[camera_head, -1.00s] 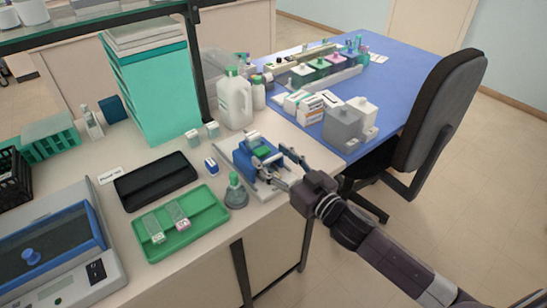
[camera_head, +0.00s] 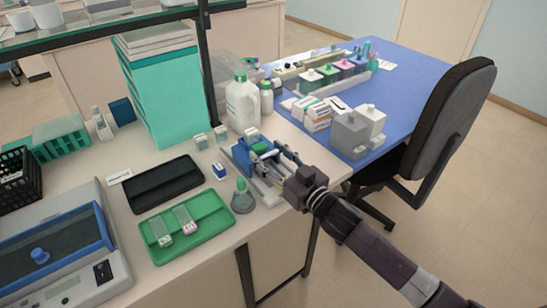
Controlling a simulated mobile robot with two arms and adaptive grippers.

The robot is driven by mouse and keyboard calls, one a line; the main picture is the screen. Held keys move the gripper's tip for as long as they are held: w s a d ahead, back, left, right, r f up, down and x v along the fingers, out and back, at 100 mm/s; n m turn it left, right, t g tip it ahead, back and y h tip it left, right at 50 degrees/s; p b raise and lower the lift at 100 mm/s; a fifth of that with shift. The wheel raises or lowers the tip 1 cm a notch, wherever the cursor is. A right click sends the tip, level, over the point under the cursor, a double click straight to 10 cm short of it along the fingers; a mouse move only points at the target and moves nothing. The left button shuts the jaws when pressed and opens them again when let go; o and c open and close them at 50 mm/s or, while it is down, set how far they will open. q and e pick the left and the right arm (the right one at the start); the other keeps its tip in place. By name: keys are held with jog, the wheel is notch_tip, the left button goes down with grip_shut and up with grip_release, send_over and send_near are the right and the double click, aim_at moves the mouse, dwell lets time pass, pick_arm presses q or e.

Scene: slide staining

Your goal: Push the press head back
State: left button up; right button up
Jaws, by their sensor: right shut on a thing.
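The press (camera_head: 243,155), a small device with a blue body and a green part, stands on a pale base near the table's right front edge. My right gripper (camera_head: 275,169) reaches over it from the right, with its fingers at the press head (camera_head: 261,147). It is shut on the press head, as far as this small view shows. The fingers hide much of the head and the right side of the press. My left gripper is not in view.
A green-topped flask (camera_head: 242,198) stands close in front of the press, and a green tray (camera_head: 160,250) with two slide holders lies to its left. White bottles (camera_head: 242,104) stand behind. A black chair (camera_head: 450,120) is at the right.

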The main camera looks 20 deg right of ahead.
jog(key=shift+d, duration=0.2)
jog(key=o, duration=1.4)
jog(key=shift+s, duration=0.1)
jog(key=v, duration=1.1)
jog(key=shift+s+d, duration=0.15)
jog(key=shift+s, duration=0.25)
